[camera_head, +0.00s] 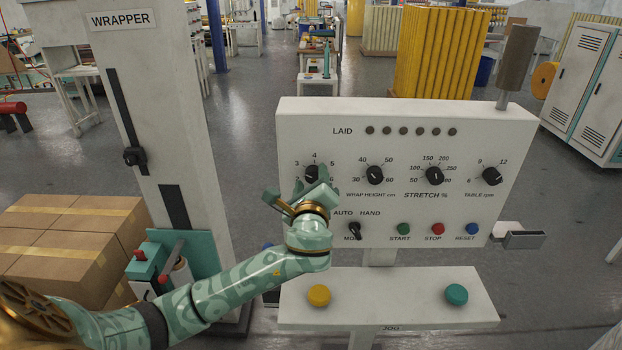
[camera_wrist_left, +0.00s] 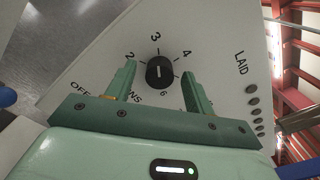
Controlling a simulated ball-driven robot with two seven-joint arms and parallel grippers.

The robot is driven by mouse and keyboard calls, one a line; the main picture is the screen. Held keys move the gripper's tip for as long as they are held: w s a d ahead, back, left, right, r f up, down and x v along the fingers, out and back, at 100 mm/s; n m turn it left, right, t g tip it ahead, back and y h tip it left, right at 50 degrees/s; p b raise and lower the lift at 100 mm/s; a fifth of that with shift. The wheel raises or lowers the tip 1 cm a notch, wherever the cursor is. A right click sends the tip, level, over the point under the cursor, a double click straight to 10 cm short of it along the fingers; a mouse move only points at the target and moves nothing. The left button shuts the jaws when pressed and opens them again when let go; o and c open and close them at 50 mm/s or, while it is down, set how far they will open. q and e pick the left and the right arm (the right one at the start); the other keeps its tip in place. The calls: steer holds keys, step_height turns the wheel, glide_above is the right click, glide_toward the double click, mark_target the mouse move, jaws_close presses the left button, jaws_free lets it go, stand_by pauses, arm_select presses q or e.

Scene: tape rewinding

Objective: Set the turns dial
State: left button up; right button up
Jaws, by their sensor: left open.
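The turns dial (camera_head: 312,173) is a black knob at the upper left of the white control panel (camera_head: 470,125), partly hidden behind my left gripper (camera_head: 302,187) in the head view. In the left wrist view the dial (camera_wrist_left: 160,72) sits between the two green fingers of my left gripper (camera_wrist_left: 159,75), with a finger on each side and a gap visible around the knob. Its scale shows OFF, 2, 3, 4 and 6 around it. A white mark is on the knob, but I cannot tell exactly which number it points to. My right gripper is not in view.
To the right are the wrap height dial (camera_head: 375,175), stretch dial (camera_head: 434,175) and table dial (camera_head: 491,176). Below are the mode switch (camera_head: 355,230) and the start, stop and reset buttons. A lower shelf (camera_head: 385,310) carries yellow and teal buttons. The wrapper column (camera_head: 160,100) stands left.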

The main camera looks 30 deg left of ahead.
arm_select(q)
steer(key=shift+w+a, duration=0.2)
steer(key=shift+w, duration=0.2)
steer(key=c, duration=1)
steer(key=shift+n, duration=0.3)
steer(key=n, duration=0.2)
steer(key=shift+s+f+n, duration=0.1)
steer(key=shift+n, duration=0.2)
steer(key=n, duration=0.2)
steer(key=shift+f+n, duration=0.1)
steer(key=shift+n, duration=0.2)
steer(key=n+b, duration=0.1)
steer(key=n, duration=0.5)
steer(key=shift+f, duration=0.15)
